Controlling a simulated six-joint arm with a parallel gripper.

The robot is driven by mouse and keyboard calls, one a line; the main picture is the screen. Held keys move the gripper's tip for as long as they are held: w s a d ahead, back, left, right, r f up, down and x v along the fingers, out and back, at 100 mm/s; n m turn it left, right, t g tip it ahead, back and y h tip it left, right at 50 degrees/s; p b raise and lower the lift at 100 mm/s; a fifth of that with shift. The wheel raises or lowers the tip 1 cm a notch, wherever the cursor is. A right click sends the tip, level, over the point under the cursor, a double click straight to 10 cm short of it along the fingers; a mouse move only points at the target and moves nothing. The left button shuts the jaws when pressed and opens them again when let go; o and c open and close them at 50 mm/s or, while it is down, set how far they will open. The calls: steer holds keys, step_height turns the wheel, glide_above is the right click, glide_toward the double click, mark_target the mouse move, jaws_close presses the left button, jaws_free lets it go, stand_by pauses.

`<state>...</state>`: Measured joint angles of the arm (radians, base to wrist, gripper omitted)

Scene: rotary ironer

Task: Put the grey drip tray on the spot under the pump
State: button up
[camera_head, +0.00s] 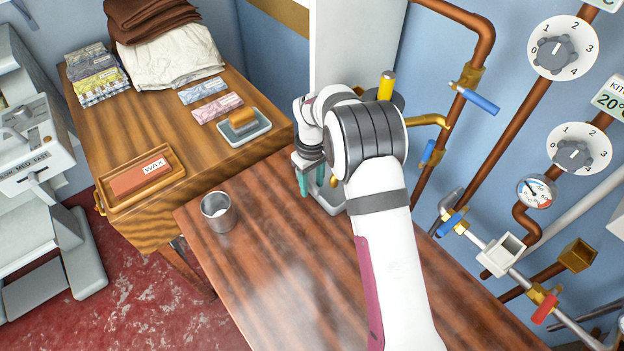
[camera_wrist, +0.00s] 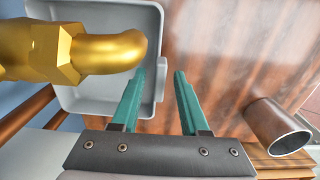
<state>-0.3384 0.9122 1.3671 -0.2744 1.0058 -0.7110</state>
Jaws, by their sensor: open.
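The grey drip tray (camera_wrist: 75,100) lies on the wooden table, with its right wall near my fingers in the wrist view. Part of the tray (camera_head: 328,200) shows beside my gripper in the head view; my arm hides the rest. A brass spout (camera_wrist: 100,52), apparently the pump's, reaches over the tray in the wrist view. My gripper (camera_wrist: 158,73) is open, its teal fingers on either side of the tray's right edge. I cannot tell whether they touch it. My gripper (camera_head: 309,182) points down in the head view. The spot's outline is not visible.
A metal cup (camera_head: 217,212) stands on the dark table (camera_head: 270,260), left of my gripper. A side table holds a wax box (camera_head: 142,180), a grey dish (camera_head: 243,128) and folded cloths (camera_head: 170,50). Pipes and valves line the right wall.

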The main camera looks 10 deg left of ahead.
step_height(320, 180, up, 12)
steer(key=s+d+r+m, duration=0.4)
steer(key=s+d+r, duration=0.1)
steer(key=s+r, duration=0.2)
steer(key=s+d+m, duration=0.2)
steer(key=s+m, duration=0.1)
steer(key=s, duration=0.5)
steer(key=s+d+m+y, duration=0.1)
steer(key=s+d+m, duration=0.2)
steer(key=s, duration=0.6)
steer(key=s+d+m, duration=0.2)
steer(key=s+m, duration=0.2)
steer(key=s, duration=0.5)
steer(key=shift+s+d+f+m+y, duration=0.15)
steer(key=shift+d+f+m+y, duration=0.15)
steer(key=shift+d+f+y, duration=0.1)
